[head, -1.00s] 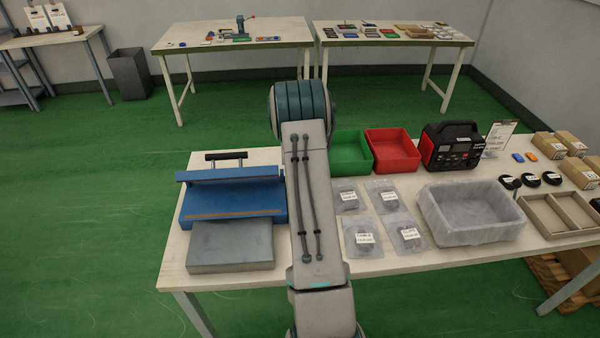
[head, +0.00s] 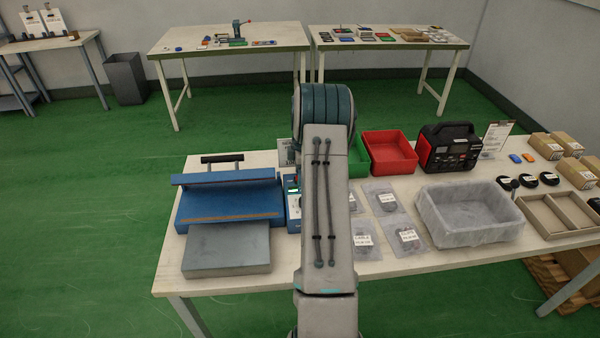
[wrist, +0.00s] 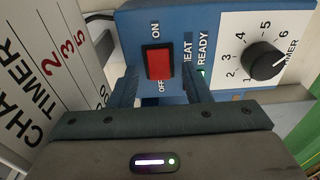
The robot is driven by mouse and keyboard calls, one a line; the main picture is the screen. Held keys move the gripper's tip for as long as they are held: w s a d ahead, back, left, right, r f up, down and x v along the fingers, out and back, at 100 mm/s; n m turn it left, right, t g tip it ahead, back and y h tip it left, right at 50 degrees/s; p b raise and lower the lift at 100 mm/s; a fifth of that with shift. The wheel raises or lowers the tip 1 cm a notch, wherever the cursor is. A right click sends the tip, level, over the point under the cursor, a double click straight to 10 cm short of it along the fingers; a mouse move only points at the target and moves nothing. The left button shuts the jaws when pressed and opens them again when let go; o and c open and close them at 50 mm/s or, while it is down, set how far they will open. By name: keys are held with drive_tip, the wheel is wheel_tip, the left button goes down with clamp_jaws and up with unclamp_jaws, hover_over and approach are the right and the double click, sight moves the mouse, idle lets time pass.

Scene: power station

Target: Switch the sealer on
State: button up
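The sealer (head: 230,205) is a blue press with a black handle and a grey plate, at the left of the table in the head view. Its blue control box (head: 293,204) shows partly beside my arm. In the wrist view, the red rocker switch (wrist: 159,62) sits between the words ON and OFF. My gripper (wrist: 160,88) is open and empty, with one finger on each side of the switch's lower end; I cannot tell whether they touch the panel. In the head view my arm hides the gripper. A small green light (wrist: 201,72) shows by READY.
A black timer knob (wrist: 263,61) is right of the switch. A white printed card (wrist: 48,75) stands close on the left. Right of my arm are a red bin (head: 389,152), sealed bags (head: 385,198) and a lined grey tray (head: 470,212).

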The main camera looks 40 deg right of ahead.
wheel_tip(320, 180, up, 14)
drive_tip(key=b, duration=0.2)
drive_tip(key=shift+s+d, duration=0.3)
drive_tip(key=shift+d, duration=0.1)
drive_tip(key=shift+f, duration=0.15)
